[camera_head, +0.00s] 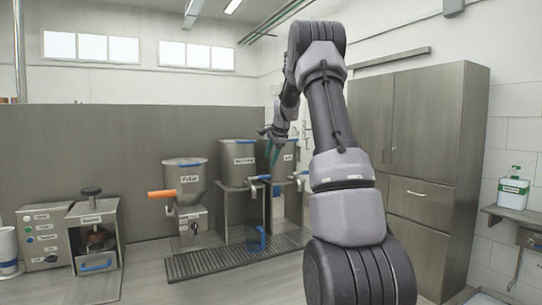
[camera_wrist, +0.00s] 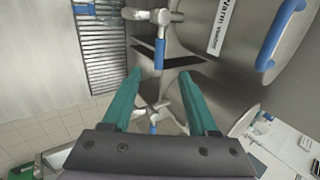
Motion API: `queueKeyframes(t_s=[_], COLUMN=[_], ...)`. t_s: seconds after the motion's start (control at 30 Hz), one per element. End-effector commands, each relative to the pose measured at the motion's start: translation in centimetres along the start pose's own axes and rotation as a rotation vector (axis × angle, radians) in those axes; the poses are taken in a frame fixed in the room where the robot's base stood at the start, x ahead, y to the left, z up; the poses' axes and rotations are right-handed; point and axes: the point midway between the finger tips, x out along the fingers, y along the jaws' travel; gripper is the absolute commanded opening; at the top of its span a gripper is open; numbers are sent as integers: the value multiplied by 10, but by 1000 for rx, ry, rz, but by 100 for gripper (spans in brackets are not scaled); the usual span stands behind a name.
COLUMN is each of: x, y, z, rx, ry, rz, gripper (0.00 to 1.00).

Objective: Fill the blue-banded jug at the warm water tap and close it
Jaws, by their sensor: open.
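My gripper (camera_head: 271,152), with teal fingers, is raised in front of the tanks near the middle one. In the wrist view its fingers (camera_wrist: 160,88) are apart with nothing held between them. A steel tank labelled Warm water (camera_wrist: 195,55) fills the upper right there. A tap with a blue lever (camera_wrist: 160,52) is beside that tank, beyond the fingertips. In the head view a bluish jug (camera_head: 257,239) stands on the drain grate below the middle tank; its band and lid are too small to make out.
A drain grate (camera_head: 205,264) runs along the counter. A hopper with an orange handle (camera_head: 170,193) stands left of the tanks. A panel with buttons (camera_head: 43,240) is at far left. A tall cabinet (camera_head: 432,150) stands at right. The counter front is mostly clear.

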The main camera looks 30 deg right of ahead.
Motion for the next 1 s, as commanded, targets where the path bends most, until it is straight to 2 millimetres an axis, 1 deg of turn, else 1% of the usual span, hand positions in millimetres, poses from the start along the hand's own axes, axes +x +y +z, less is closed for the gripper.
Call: queueKeyframes(t_s=[0.03, 0.3, 0.5, 0.7, 0.93, 0.97, 1.0], x=[9, 58, 84, 94, 95, 95, 95], y=[1, 1, 1, 1, 1, 1, 1], z=[0, 0, 0, 1, 1, 1, 1], rx=[0, -2, -3, -2, -3, -3, -3], ry=[-1, -1, 0, 0, 0, 0, 0], rz=[3, 2, 1, 1, 1, 1, 1], gripper=[60, 60, 60, 60, 60, 56, 40])
